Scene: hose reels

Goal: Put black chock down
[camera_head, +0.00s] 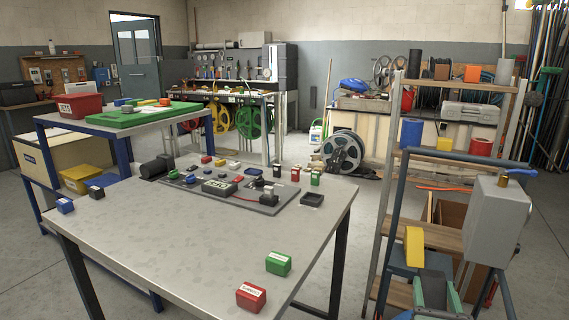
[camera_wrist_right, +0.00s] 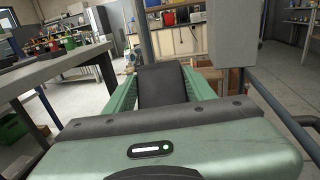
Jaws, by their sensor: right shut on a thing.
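My right gripper (camera_head: 436,293) is at the lower right of the head view, in front of the shelf rack and off the table's right side. Its green fingers are shut on the black chock (camera_head: 433,288). In the right wrist view the black chock (camera_wrist_right: 163,86) stands between the two green fingers (camera_wrist_right: 162,90), its lower end hidden by the gripper body. The grey worktable (camera_head: 190,235) is to the left of the gripper, with a gap between them. My left gripper is not in view.
A red block (camera_head: 251,297) and a green block (camera_head: 278,263) sit near the table's right front. A blue block (camera_head: 65,205) and a black block (camera_head: 96,192) sit at its left edge. A dark tool board (camera_head: 265,208) lies at the back. A yellow wedge (camera_head: 414,246) stands beyond the gripper.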

